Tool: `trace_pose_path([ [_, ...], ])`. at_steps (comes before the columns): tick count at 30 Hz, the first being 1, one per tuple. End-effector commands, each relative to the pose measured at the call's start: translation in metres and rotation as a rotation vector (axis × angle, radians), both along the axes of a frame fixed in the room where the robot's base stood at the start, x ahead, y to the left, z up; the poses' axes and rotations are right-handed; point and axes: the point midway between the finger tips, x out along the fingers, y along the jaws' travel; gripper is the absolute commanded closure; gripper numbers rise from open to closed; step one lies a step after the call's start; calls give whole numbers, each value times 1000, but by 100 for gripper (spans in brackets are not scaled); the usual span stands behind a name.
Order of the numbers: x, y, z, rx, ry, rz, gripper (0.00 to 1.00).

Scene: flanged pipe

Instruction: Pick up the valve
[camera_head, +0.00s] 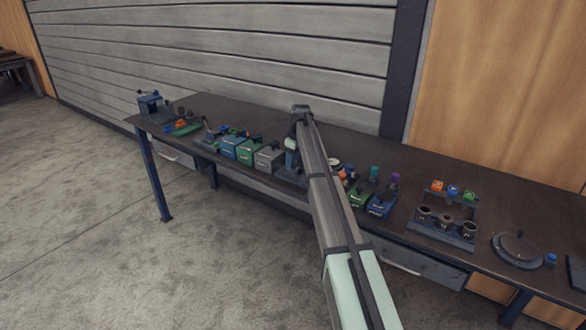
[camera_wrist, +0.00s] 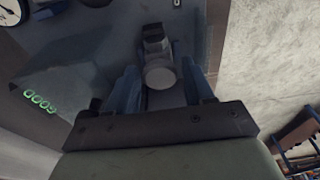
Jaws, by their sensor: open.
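In the wrist view, my gripper (camera_wrist: 159,70) is open, with one blue-grey finger on each side of a grey part with a round pale face, which looks like the valve (camera_wrist: 160,74). The valve's darker far end points away from the gripper, over a dark grey surface. I cannot tell whether either finger touches it. In the head view, my gripper end hangs low over the middle of the workbench (camera_head: 410,165), and my arm hides the valve there.
A round gauge (camera_wrist: 10,12) and green GOOD lettering (camera_wrist: 40,101) lie left in the wrist view. Coloured boxes (camera_head: 250,150) stand left of my arm; green and blue blocks (camera_head: 380,203) stand right. Further right are a cup rack (camera_head: 447,233) and a round plate (camera_head: 519,248).

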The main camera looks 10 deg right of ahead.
Motion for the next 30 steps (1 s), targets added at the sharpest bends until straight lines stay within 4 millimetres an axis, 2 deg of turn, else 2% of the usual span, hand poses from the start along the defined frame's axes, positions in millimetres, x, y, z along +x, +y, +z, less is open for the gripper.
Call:
trace_pose_path([
  [4, 2, 2, -18, 0, 1, 0, 48],
  [12, 2, 2, -22, 0, 0, 0, 48],
  [27, 2, 2, -22, 0, 0, 0, 96],
  [30, 2, 2, -21, 0, 0, 0, 100],
])
